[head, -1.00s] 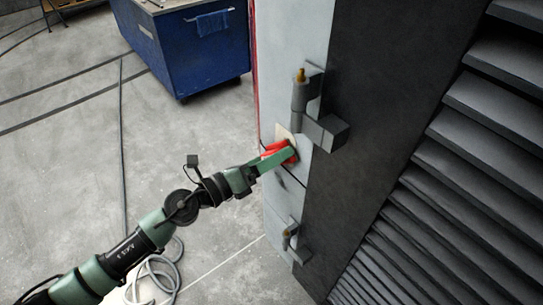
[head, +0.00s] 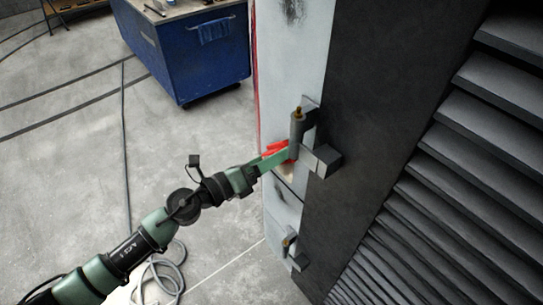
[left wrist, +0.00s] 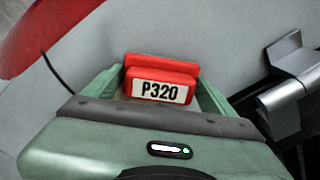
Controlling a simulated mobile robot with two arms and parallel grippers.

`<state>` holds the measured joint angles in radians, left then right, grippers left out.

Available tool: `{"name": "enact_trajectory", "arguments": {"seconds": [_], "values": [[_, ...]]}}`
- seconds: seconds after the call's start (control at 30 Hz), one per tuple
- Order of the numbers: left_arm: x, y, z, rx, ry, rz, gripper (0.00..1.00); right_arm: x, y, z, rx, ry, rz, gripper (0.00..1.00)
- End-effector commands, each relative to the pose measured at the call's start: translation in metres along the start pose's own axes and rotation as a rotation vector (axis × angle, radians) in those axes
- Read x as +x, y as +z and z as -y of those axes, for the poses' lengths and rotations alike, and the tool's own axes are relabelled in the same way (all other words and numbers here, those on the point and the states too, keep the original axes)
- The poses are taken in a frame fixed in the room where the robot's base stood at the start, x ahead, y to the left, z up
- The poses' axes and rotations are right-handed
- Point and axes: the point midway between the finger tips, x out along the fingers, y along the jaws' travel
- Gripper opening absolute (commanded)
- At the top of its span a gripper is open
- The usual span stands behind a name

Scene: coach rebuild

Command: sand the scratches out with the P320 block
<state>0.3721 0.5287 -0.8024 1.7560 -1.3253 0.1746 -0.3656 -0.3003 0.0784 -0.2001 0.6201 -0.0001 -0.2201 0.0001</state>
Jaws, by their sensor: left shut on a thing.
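My left gripper (head: 277,160) is shut on a red block (head: 270,149). In the left wrist view the block (left wrist: 161,78) shows its white P320 label between the green fingers. The block is at the light grey panel (head: 285,75), left of a grey hinge; I cannot tell whether it touches. A dark scuffed patch (head: 293,9) shows high on the panel, well above the block. A small tan patch (head: 287,171) shows on the panel just below the gripper. The block's working face is hidden. My right gripper is not in view.
The upper hinge (head: 298,135) stands out just right of the gripper, and also shows in the left wrist view (left wrist: 291,90). A lower hinge (head: 290,247) is below. Dark slats (head: 470,175) fill the right. A blue cart (head: 190,52) stands behind; a hose (head: 160,272) lies on the floor.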

Motion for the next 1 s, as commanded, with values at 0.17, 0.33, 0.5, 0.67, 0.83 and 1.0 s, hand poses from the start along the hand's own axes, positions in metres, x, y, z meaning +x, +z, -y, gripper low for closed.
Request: {"name": "enact_trajectory", "arguments": {"seconds": [0.17,0.33,0.5,0.67,0.83,1.0], "values": [[-0.001,0.004,0.004,-0.001,-0.004,0.005,0.54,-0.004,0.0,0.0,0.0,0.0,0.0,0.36],[-0.001,-0.003,-0.003,-0.001,-0.003,0.004,0.54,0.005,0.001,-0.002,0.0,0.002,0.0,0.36],[0.001,-0.015,-0.016,-0.001,-0.002,0.003,0.54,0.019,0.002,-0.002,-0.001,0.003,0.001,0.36],[0.002,-0.023,-0.025,0.001,-0.001,0.002,0.54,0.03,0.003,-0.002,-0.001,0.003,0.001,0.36],[0.002,-0.026,-0.027,0.001,0.0,0.001,0.54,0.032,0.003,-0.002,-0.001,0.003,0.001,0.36],[0.001,-0.035,-0.037,0.0,0.0,0.0,0.54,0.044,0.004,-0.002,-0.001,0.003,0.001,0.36]]}}
